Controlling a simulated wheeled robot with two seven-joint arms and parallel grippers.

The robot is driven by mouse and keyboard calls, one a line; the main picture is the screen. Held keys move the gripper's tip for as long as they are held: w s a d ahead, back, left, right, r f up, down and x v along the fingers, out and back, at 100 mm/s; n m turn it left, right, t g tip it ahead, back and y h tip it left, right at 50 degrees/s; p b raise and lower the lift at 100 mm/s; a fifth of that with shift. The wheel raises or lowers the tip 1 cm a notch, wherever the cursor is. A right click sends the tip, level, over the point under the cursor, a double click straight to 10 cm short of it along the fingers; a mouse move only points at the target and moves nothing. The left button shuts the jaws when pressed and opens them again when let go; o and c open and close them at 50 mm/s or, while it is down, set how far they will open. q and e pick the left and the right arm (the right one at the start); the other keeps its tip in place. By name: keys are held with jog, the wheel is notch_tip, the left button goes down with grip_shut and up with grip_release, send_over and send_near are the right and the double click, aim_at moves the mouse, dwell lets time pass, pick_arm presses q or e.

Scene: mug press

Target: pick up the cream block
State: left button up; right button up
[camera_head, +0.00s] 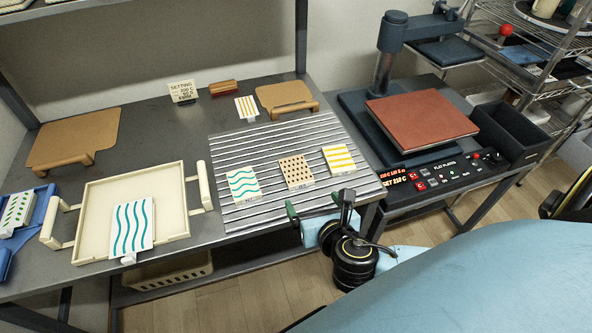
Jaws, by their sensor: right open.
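Several pale patterned blocks are in view, and I cannot tell for certain which is the cream block. On the ribbed metal plate (270,145) lie a teal-wave block (243,185), a brown-dotted block (295,171) and a yellow-striped block (339,158). A second yellow-striped block (246,107) stands behind the plate. My right gripper (320,206) is open and empty at the plate's front edge, just in front of the dotted and yellow-striped blocks. My left gripper is out of view.
A heat press with a red-brown plate (422,121) and control panel stands at right, beside a black bin (508,133). A setting sign (183,91) and a brown block (223,88) are at the back. A blue tray (40,209) is at far left.

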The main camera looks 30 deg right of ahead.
jog(key=n, duration=0.1)
jog(key=b, duration=0.2)
send_near(297, 172)
jog(key=w+f, duration=0.2)
jog(key=shift+w, duration=0.4)
jog(key=x, duration=0.4)
jog(key=shift+w+d+b, duration=0.35)
jog(key=shift+d, duration=0.1)
jog(key=shift+w, duration=0.25)
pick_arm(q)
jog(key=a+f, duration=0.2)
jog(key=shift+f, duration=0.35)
pick_arm(e)
jog(key=shift+r, duration=0.1)
jog(key=c, duration=1.1)
